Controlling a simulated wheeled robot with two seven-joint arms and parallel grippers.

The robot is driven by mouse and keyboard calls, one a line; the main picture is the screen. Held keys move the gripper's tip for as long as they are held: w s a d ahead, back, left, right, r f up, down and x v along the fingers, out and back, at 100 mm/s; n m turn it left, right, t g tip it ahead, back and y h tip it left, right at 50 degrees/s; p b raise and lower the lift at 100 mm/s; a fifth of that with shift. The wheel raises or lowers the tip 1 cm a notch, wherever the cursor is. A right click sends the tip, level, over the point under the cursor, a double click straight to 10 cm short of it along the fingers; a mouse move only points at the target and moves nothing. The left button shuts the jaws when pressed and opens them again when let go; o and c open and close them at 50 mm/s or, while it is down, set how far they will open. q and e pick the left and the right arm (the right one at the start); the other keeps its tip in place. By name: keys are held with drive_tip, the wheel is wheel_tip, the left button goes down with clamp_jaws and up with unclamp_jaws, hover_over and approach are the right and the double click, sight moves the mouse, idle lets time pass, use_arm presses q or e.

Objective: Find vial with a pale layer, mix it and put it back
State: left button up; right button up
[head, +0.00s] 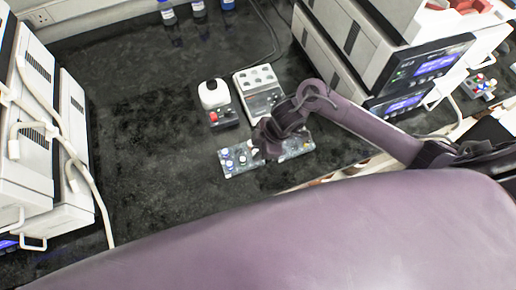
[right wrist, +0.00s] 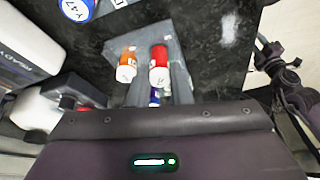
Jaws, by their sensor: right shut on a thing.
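My right gripper (head: 272,147) is over the middle of a grey vial rack (head: 228,170) on the dark bench. It is shut on a vial, mostly hidden by the gripper. In the right wrist view, an orange vial (right wrist: 127,62) and a red vial (right wrist: 159,60) with white ends show just beyond the gripper's edge, and a small blue part shows below them. A round blue-rimmed label reading Y47 (right wrist: 77,8) is at the top left. Several small vials stand in the rack's left part. No pale layer can be made out. My left gripper is not in view.
Behind the rack stand a white-topped device with a red knob (head: 214,97) and a grey block with pale round wells (head: 258,88). White instruments stand at left (head: 70,150) and right (head: 390,70). Bottles stand at the back. The bench's middle left is clear.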

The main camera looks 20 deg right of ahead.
drive_tip(key=shift+f, duration=0.2)
drive_tip(key=shift+f, duration=0.4)
drive_tip(key=shift+b, duration=0.3)
drive_tip(key=o, duration=1.2)
drive_tip(key=shift+r, duration=0.1)
